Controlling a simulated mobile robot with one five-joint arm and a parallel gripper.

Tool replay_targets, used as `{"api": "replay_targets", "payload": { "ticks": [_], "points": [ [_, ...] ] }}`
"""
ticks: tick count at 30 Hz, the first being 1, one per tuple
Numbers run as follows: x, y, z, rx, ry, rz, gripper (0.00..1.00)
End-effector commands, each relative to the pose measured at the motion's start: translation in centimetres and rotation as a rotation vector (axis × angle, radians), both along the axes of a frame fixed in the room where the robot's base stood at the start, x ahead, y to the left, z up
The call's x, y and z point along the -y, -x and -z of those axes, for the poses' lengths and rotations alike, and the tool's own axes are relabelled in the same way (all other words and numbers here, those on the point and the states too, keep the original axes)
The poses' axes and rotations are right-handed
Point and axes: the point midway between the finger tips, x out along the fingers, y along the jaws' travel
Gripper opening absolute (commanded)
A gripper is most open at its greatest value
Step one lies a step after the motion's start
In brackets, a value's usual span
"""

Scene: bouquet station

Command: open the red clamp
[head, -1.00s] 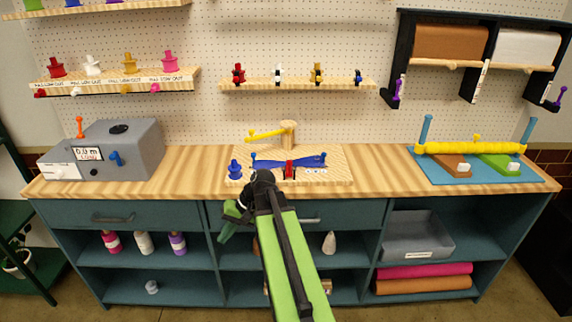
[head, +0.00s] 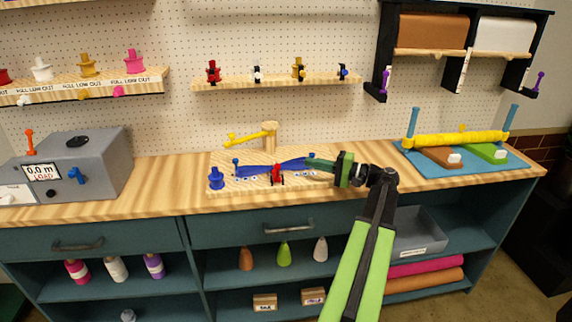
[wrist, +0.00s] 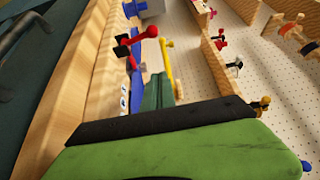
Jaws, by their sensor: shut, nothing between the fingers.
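A small red clamp (head: 277,175) stands at the front of a wooden board (head: 225,160) on the counter, by the middle of a blue band (head: 256,169). In the wrist view the red clamp (wrist: 136,42) shows a rod with a round knob, beyond the fingertips. My gripper (head: 309,163) is shut and empty. It reaches in from the right, with its tips over the board's right part, to the right of the red clamp and apart from it. In the wrist view its dark green fingertips (wrist: 157,92) hide part of the board.
A yellow lever on a wooden post (head: 269,136) stands behind the band, and a blue knob (head: 216,178) at the board's left. A grey load box (head: 80,165) is at left, a blue mat (head: 470,165) at right. Another red piece (head: 213,72) sits on the wall shelf.

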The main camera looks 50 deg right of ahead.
Motion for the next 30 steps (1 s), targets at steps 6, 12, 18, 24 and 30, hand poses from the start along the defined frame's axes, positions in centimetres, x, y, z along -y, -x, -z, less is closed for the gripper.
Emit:
{"api": "replay_targets", "payload": {
  "ticks": [6, 12, 18, 24, 30],
  "points": [
    [-1.3, -3.2, 0.0, -0.001, 0.0, -0.007, 0.0],
    [-2.8, -7.4, 0.0, -0.001, 0.0, -0.008, 0.0],
    [-5.1, -8.4, 0.0, -0.001, 0.0, -0.004, 0.0],
    [-6.6, -7.2, 0.0, -0.001, 0.0, -0.005, 0.0],
    [-6.7, -7.1, 0.0, -0.001, 0.0, -0.006, 0.0]
  ]
}}
